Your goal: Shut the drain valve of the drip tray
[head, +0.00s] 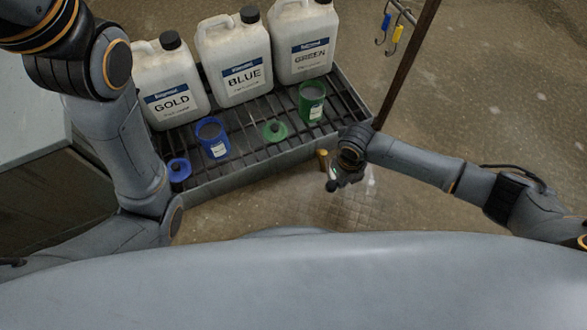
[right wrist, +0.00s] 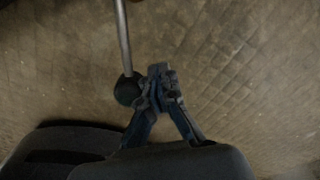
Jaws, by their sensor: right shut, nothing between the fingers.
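The drip tray (head: 230,180) is a grey metal tray with a slatted grate. A small brass-coloured fitting (head: 322,157), which looks like the drain valve, sticks out at its front wall. My right gripper (head: 335,184) is just right of and below this fitting in the head view. In the right wrist view a metal lever (right wrist: 123,40) ends in a black ball knob (right wrist: 128,91). My right gripper's fingertips (right wrist: 160,72) are shut and empty, close beside the knob on its right; I cannot tell whether they touch it. My left gripper is out of view.
Jugs labelled GOLD (head: 172,103), BLUE (head: 243,74) and GREEN (head: 310,55) stand on the grate. A blue cup (head: 213,150), a green cup (head: 311,113) and small blue (head: 179,170) and green (head: 275,131) pieces sit before them. A brown pole (head: 408,65) rises at the right.

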